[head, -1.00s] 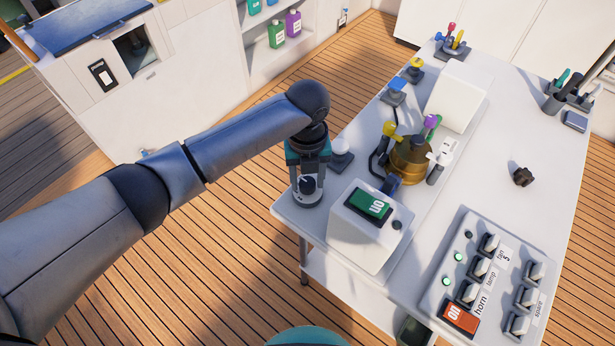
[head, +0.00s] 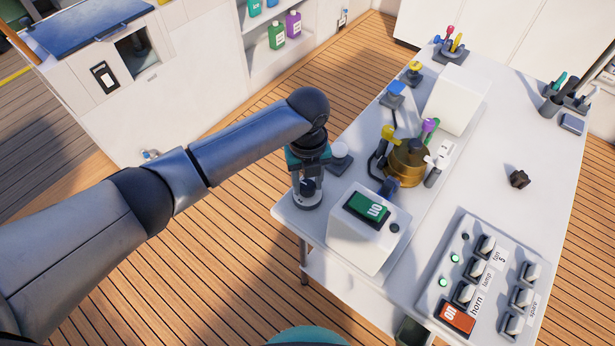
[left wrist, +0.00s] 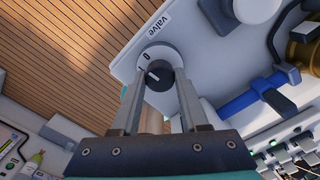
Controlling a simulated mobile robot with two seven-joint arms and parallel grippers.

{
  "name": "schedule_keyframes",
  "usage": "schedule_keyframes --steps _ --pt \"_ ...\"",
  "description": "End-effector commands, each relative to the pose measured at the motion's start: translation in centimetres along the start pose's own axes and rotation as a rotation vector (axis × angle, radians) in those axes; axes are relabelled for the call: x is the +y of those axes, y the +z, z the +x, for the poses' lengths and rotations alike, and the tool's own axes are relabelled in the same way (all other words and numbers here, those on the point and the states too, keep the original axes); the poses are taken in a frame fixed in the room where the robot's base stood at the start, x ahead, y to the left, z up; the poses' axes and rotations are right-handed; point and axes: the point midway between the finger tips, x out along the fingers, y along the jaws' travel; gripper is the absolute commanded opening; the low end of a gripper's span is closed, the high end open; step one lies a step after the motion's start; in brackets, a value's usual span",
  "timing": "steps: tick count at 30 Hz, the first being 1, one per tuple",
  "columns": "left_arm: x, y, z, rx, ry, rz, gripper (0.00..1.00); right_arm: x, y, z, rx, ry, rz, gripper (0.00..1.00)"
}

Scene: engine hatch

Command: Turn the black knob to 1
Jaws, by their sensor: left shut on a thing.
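The black knob (left wrist: 158,76) sits on a round white dial near the corner of the white table, beside a label reading "valve" (left wrist: 160,23). A "0" mark shows on the dial, and a short white line shows on the knob's top. The line points to the left of the wrist picture; I cannot make out a "1". My left gripper (head: 308,186) points down over the knob, and its fingers are shut on the knob's sides. In the left wrist view the fingers (left wrist: 160,92) reach it from below. My right gripper is not in view.
A white box with a green switch (head: 368,206) stands right of the knob. A brass fitting with coloured handles (head: 405,162) stands behind it. A switch panel (head: 485,285) lies at the front right. A small dark knob-like piece (head: 519,179) lies on clear tabletop.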

Motion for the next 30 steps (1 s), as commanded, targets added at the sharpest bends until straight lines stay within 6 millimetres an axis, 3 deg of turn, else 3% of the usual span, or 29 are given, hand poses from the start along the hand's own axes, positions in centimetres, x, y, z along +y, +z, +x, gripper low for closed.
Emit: schedule_keyframes --steps 6,15,30 --pt "0.1 0.0 -0.5 0.002 0.002 -0.17 0.0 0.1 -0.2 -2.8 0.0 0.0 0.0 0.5" --pt "0.0 0.0 -0.4 0.001 0.001 -0.42 0.0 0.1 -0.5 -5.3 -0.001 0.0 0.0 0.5" --pt "0.1 0.1 -0.1 -0.002 0.0 -0.658 0.0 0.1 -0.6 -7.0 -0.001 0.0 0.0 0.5"
